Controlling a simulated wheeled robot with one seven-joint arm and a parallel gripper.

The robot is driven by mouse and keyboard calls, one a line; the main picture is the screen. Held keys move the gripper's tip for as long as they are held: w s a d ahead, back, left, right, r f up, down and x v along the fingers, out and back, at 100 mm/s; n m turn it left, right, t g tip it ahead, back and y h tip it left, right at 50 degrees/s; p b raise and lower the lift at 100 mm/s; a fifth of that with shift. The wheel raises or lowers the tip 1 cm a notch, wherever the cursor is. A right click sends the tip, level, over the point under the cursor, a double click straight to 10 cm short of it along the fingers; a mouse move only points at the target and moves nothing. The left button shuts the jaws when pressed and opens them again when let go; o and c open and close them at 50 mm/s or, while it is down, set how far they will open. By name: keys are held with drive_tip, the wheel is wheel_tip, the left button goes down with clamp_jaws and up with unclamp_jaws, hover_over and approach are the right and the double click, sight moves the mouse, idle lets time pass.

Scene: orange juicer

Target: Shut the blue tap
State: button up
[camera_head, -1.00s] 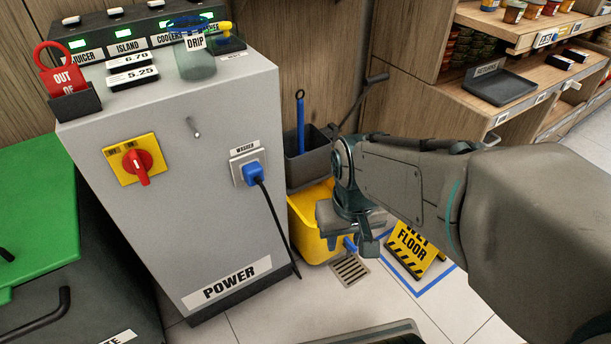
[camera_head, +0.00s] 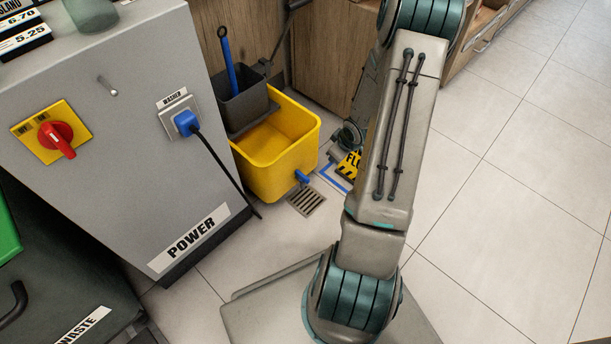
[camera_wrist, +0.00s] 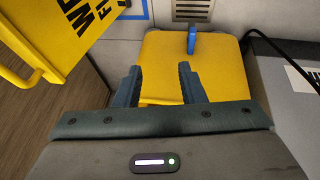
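The blue tap (camera_head: 302,177) sticks out low from the front of the yellow mop bucket (camera_head: 262,165), above the floor drain. In the wrist view the tap (camera_wrist: 192,40) is a narrow blue piece at the bucket's far edge, just right of centre. My gripper (camera_wrist: 158,70) has its two dark fingers apart, with the bucket's yellow surface (camera_wrist: 215,60) showing between and beyond them. The tap lies ahead of the right fingertip and apart from it. In the head view my gripper is mostly hidden behind my arm, right of the bucket.
A yellow wet-floor sign (camera_wrist: 45,35) stands close on the left in the wrist view. The floor drain (camera_head: 307,201) lies below the tap. The grey power cabinet (camera_head: 130,130) with a blue plug (camera_head: 186,122) and hanging black cable is left of the bucket. Open floor lies right.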

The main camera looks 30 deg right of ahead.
wheel_tip(320, 180, down, 9)
drive_tip(key=s+t+y, duration=0.1)
drive_tip(key=t+y, duration=0.4)
drive_tip(key=t, duration=0.3)
approach(307, 178)
drive_tip(key=shift+m, duration=0.3)
drive_tip(key=b+x, duration=0.5)
drive_tip(key=x, duration=0.5)
drive_tip(key=shift+w+a+f, duration=0.1)
drive_tip(key=shift+w+a, duration=0.05)
drive_tip(key=shift+w, duration=0.15)
clamp_jaws()
